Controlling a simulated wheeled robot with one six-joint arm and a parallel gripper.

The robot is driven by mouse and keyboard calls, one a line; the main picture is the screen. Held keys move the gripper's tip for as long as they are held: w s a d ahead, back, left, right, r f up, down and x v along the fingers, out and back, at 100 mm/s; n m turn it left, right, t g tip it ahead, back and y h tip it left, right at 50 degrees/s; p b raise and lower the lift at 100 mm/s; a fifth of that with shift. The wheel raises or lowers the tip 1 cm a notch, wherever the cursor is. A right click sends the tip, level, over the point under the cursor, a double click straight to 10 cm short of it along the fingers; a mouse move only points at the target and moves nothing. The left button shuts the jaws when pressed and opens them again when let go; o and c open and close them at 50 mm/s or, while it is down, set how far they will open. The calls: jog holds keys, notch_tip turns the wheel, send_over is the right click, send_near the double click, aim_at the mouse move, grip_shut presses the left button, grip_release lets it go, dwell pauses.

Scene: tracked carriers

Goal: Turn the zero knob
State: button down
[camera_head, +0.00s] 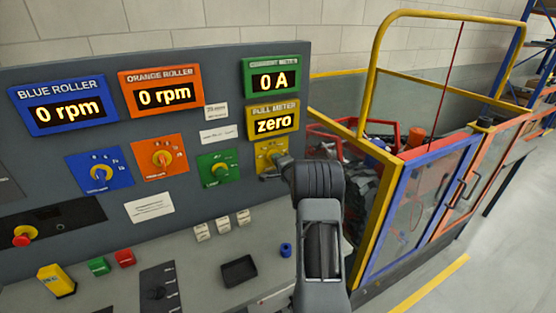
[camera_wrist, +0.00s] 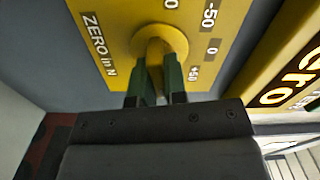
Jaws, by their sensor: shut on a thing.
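The zero knob is a yellow round knob on a yellow plate. In the wrist view the plate (camera_wrist: 110,15) is marked "ZERO in N" with a scale of -50, 0 and +50, and the knob (camera_wrist: 160,42) sits near its middle. My gripper (camera_wrist: 158,75) has its two green fingers closed on the knob's grip, which is partly hidden between them. In the head view my gripper (camera_head: 279,163) reaches the yellow plate (camera_head: 263,149) from the right and covers most of the knob. The pull meter (camera_head: 273,122) above it reads "zero".
Left of it are a green knob plate (camera_head: 218,168), an orange one (camera_head: 160,158) and a blue one (camera_head: 99,168). A red emergency button (camera_head: 22,236) is far left. A black tray (camera_head: 239,271) and a blue ring (camera_head: 286,250) lie on the desk. A yellow-framed cage (camera_head: 366,85) stands right.

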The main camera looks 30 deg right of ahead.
dwell(0.4)
jog(key=c, duration=1.2)
grip_release()
jog(key=shift+o, duration=0.2)
jog(key=s+a+b, duration=0.2)
jog(key=s+b, duration=0.1)
jog(key=s, duration=1)
jog(key=shift+s+b, duration=0.3)
jog(key=shift+s, duration=0.05)
jog(key=shift+d, duration=0.1)
